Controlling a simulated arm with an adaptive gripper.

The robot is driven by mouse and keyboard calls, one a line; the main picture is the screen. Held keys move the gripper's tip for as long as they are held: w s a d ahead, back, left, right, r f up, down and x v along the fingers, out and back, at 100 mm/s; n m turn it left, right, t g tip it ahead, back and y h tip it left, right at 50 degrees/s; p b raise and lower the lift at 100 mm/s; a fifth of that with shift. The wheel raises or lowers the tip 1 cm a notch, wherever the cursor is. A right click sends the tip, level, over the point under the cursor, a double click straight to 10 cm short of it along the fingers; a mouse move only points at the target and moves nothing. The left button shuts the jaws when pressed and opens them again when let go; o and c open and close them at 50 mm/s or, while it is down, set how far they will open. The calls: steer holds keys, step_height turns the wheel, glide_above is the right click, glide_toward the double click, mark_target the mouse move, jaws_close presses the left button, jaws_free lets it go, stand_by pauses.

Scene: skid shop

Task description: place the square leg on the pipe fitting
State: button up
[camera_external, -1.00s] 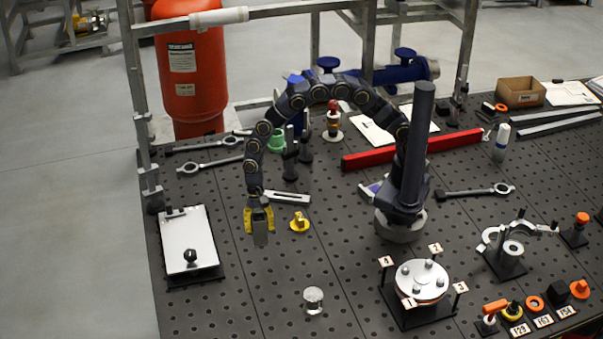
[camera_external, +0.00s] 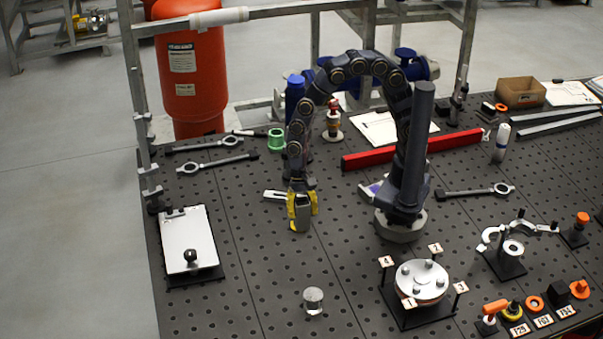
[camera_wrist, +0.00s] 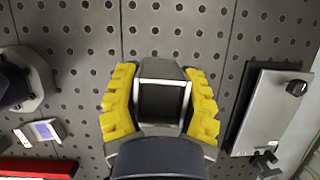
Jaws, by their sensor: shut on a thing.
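The square leg (camera_external: 302,217) is a short grey square tube. My gripper (camera_external: 302,207), with yellow fingers, is shut on it and holds it pointing down over the middle-left of the table. In the wrist view the leg's open square end (camera_wrist: 162,102) shows between the yellow fingers of my gripper (camera_wrist: 160,106). A small yellow part, perhaps the pipe fitting, stood at this spot earlier; it is now hidden behind or below the gripper and leg. I cannot tell whether the leg touches it.
A silver cylinder (camera_external: 313,300) stands in front. A clipboard-like plate (camera_external: 190,240) lies at left, a flange stand (camera_external: 422,282) at front right. The perforated table is clear at front left.

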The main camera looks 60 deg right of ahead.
steer(key=s+r, duration=0.4)
steer(key=s, duration=0.9)
glide_above(315, 304)
steer(key=shift+n, duration=0.3)
steer(key=shift+f, duration=6.25)
steer(key=shift+f, duration=0.1)
steer(key=o, duration=1)
steer(key=shift+o, duration=0.2)
steer(key=v, duration=1.2)
steer(key=shift+w, duration=0.15)
